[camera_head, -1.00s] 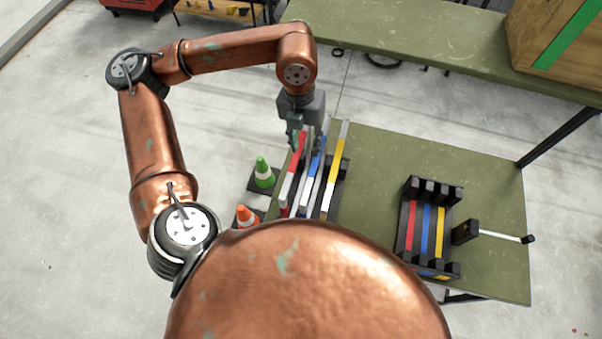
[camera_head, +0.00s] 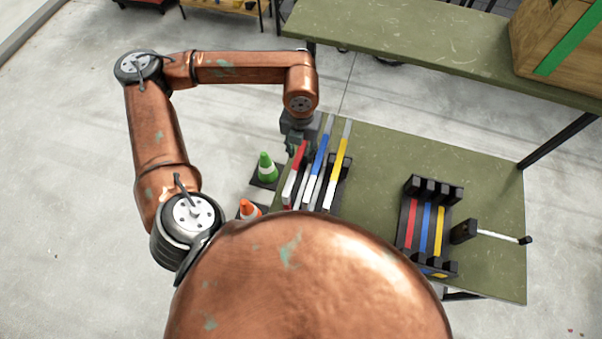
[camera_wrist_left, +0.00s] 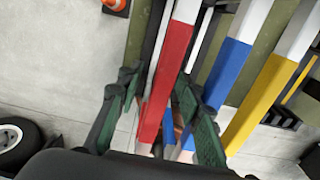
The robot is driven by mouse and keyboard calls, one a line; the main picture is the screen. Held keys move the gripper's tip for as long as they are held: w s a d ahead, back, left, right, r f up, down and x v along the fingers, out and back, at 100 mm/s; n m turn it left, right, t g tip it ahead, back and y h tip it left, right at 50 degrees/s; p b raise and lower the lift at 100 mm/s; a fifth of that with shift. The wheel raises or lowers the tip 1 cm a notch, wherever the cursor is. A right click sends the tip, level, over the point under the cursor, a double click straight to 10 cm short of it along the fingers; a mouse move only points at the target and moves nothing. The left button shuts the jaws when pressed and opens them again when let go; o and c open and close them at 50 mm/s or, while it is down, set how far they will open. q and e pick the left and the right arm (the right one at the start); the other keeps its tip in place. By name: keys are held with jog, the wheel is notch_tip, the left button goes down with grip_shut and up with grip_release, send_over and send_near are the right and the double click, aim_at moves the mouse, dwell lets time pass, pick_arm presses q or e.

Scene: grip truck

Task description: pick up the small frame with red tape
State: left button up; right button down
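The small frame with red tape (camera_head: 297,165) stands at the left end of a row of taped frames on the green table. It shows red tape and white bare parts. In the left wrist view the red-taped frame (camera_wrist_left: 167,80) runs between the two green fingers of my left gripper (camera_wrist_left: 158,100). The fingers are spread, with a gap visible on the left side of the frame. In the head view my left gripper (camera_head: 297,140) is at the frame's far end, partly hidden by its own wrist. My right gripper is out of view.
Blue-taped (camera_head: 320,155) and yellow-taped (camera_head: 337,170) frames stand close on the right. A black rack (camera_head: 407,215) with red, blue and yellow frames sits farther right on the green table (camera_head: 380,150). Green (camera_head: 265,167) and orange (camera_head: 249,210) cones stand on the left.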

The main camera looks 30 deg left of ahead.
pick_arm(q)
jog(key=shift+c, duration=0.6)
grip_shut()
